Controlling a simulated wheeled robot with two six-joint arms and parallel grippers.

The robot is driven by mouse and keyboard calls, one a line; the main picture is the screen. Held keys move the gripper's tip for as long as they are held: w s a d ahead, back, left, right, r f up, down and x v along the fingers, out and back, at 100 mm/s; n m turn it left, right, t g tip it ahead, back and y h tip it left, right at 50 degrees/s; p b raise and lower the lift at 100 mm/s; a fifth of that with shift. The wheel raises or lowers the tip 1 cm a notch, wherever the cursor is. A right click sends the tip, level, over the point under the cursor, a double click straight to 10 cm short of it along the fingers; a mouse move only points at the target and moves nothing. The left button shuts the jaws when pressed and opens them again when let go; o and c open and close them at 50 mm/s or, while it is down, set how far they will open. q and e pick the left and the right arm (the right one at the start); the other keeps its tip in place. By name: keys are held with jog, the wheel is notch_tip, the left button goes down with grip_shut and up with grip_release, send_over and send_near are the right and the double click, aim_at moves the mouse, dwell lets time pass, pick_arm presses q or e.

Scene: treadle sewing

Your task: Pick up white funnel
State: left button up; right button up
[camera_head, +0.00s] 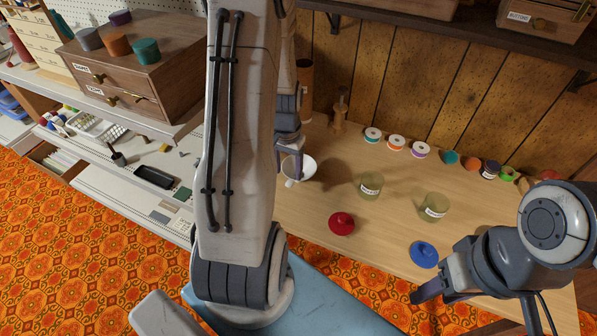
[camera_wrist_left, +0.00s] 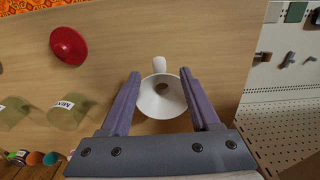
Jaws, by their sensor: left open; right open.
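The white funnel (camera_head: 304,167) is on the wooden table, below my left gripper (camera_head: 295,168) in the head view. In the left wrist view the funnel (camera_wrist_left: 161,98) shows its round mouth, with its short spout toward the top of the picture. My left gripper (camera_wrist_left: 160,76) is open, with one purple finger on each side of the funnel. I cannot tell whether the fingers touch it. My right gripper (camera_head: 478,305) is open and empty at the lower right, away from the funnel.
Two labelled jars (camera_head: 371,186) (camera_head: 435,206), a red lid (camera_head: 341,223) and a blue lid (camera_head: 424,254) are on the table (camera_head: 305,215). Several thread spools (camera_head: 396,142) line the back wall. A wooden drawer box (camera_head: 130,70) stands on the left shelf.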

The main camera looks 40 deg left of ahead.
aim_at(289, 184)
pick_arm(q)
jog(key=shift+f, duration=3.55)
grip_shut()
